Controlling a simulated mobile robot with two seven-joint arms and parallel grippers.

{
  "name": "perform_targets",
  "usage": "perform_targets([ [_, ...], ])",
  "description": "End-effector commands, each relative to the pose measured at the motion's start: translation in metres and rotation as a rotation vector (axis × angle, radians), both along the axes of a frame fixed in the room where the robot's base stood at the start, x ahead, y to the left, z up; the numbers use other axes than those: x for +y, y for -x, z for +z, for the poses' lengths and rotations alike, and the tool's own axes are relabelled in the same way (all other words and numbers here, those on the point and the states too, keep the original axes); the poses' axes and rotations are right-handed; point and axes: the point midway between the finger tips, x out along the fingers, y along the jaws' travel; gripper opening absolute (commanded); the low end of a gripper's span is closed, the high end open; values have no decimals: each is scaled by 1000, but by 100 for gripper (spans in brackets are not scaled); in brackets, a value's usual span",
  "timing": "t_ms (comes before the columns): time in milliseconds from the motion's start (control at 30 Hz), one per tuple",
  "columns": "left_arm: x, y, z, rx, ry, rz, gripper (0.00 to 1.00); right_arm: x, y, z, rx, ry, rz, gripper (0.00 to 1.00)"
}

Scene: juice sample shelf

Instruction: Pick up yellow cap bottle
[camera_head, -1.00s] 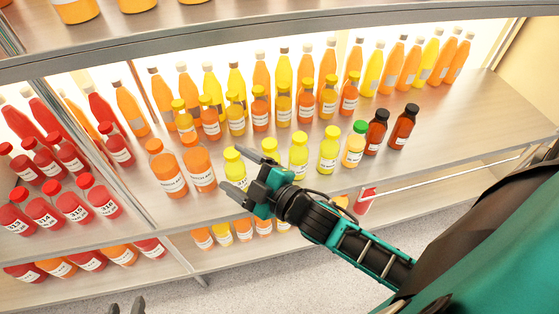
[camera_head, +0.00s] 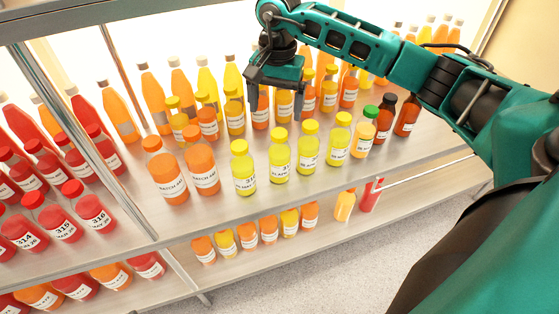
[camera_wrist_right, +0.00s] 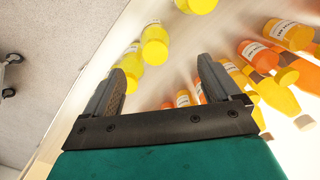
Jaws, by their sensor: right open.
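Several yellow-capped bottles of yellow juice stand upright in the front row of the middle shelf, from the leftmost one (camera_head: 243,170) to the rightmost one (camera_head: 338,140). More yellow-capped bottles, some with orange juice, stand behind, such as one (camera_head: 234,112) left of my fingers. My left gripper is not in view.
Orange-capped bottles (camera_head: 168,175) stand left of the front row; a green-capped bottle (camera_head: 361,133) and dark-capped bottles (camera_head: 407,117) stand right. Tall bottles line the back. Red bottles (camera_head: 88,215) fill the left bay past a metal post. The shelf's front strip (camera_head: 300,190) is bare.

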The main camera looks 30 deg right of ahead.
Motion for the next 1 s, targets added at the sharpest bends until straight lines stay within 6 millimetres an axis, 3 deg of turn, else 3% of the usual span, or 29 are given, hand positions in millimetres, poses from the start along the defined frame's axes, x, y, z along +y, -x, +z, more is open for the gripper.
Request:
perform_targets([
  [100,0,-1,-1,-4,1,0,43,-11,0,-7,7,43,7,90],
  [400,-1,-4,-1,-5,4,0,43,-10,0,-61,7,39,8,90],
  [633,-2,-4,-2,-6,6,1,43,-10,0,-78,5,39,7,90],
  [1000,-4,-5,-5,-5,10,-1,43,-8,2,-124,4,37,8,90],
])
